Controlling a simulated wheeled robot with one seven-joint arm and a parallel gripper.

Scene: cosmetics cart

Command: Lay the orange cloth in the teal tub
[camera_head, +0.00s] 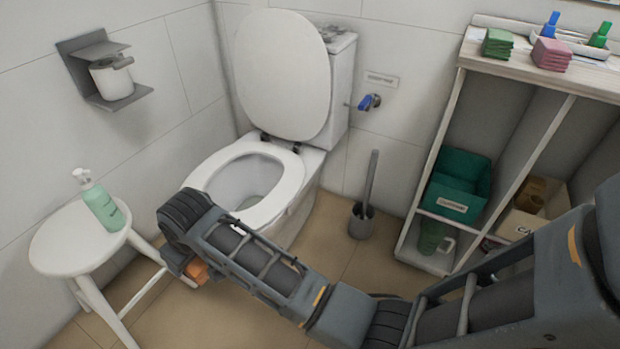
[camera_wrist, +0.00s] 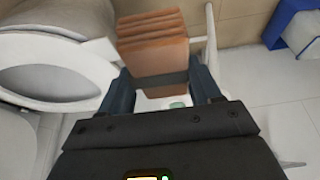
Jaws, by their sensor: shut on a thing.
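The orange cloth (camera_wrist: 152,45) is a folded stack held between the two fingers of my gripper (camera_wrist: 163,82). In the head view only a small part of the cloth (camera_head: 197,272) shows under my gripper (camera_head: 184,263), which is in front of the toilet and right of the stool. My gripper is shut on the cloth and holds it in the air. The teal tub (camera_head: 445,193), with a white label on its front, stands in the left compartment of the shelf unit at the right. The tub is well apart from my gripper. Its inside is partly visible.
The toilet (camera_head: 290,190) has its lid up. A white stool (camera_head: 70,240) carries a pump bottle (camera_head: 100,203). A toilet brush (camera_head: 364,205) stands between toilet and shelf unit (camera_head: 428,258). Green cloths (camera_head: 497,43) and pink cloths (camera_head: 551,54) lie on its top.

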